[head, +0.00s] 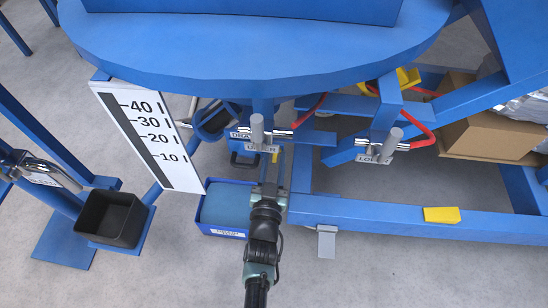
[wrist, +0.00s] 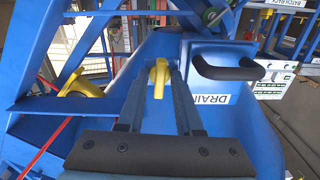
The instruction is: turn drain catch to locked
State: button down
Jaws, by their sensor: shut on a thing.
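In the head view my gripper (head: 268,190) reaches in under the big blue round body, below the front hardware. No locked or unlocked marking on the catch is legible.
A black handle (wrist: 228,66) on a blue block stands close right of the catch. Grey-handled levers (head: 257,132) and (head: 391,143) with small signs hang above. A blue bin (head: 222,232), a black box (head: 110,218) and blue frame beams (head: 365,215) surround my arm. The floor in front is clear.

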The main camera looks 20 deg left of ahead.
jog(key=shift+n, duration=0.6)
jog(key=c, duration=0.9)
grip_release()
jog(key=p+v, duration=0.4)
jog(key=v, duration=0.9)
jog(key=shift+p, duration=0.4)
